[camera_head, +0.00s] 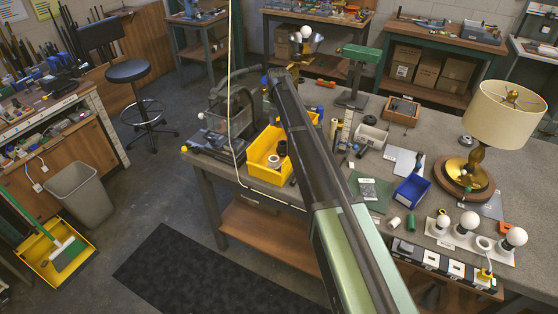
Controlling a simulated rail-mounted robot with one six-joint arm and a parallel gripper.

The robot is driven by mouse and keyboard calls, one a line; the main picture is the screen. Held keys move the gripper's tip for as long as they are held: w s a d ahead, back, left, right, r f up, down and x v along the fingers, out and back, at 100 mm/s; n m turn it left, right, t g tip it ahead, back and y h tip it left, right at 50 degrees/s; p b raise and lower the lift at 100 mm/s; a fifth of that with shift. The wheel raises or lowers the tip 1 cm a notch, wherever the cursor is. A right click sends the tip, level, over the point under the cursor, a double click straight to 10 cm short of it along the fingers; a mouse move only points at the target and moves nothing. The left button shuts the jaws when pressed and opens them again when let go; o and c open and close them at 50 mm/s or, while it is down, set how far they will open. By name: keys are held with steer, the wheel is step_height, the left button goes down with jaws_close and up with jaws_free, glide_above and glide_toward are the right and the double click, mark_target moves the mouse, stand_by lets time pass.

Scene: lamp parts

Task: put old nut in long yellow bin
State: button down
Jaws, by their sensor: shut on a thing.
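A long yellow bin (262,172) sits on the workbench left of the middle, partly covered by my arm. A dark round piece and a paler ring-like piece show in its near part. My arm crosses the picture from the bottom right up to the bench's far side, passing in front of the bin. My gripper cannot be made out; the far end of the arm hides that area. I cannot pick out the old nut anywhere.
A lamp with a cream shade (505,113) stands at the right. A blue bin (412,190) and a strip with white bulbs (468,241) are in front of it. A grey machine frame (233,112) stands left of the yellow bin. A green-topped stand (358,55) rises behind.

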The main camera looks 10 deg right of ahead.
step_height(320, 180, down, 18)
steer(key=b, duration=1.6)
steer(key=shift+f+b, duration=0.25)
steer(key=shift+b, duration=0.05)
steer(key=shift+r+p, duration=0.3)
steer(key=shift+f, duration=0.2)
steer(key=c, duration=0.9)
jaws_free()
steer(key=shift+r, duration=0.1)
step_height(320, 180, up, 12)
steer(key=r+p, duration=0.1)
steer(key=p, duration=1.1)
steer(key=s+m, duration=1)
steer(key=s, duration=0.3)
steer(key=s+m, duration=1)
steer(key=s, duration=0.4)
steer(key=s+m, duration=1)
steer(key=s, duration=0.3)
steer(key=shift+s+f, duration=0.25)
steer(key=shift+f, duration=0.15)
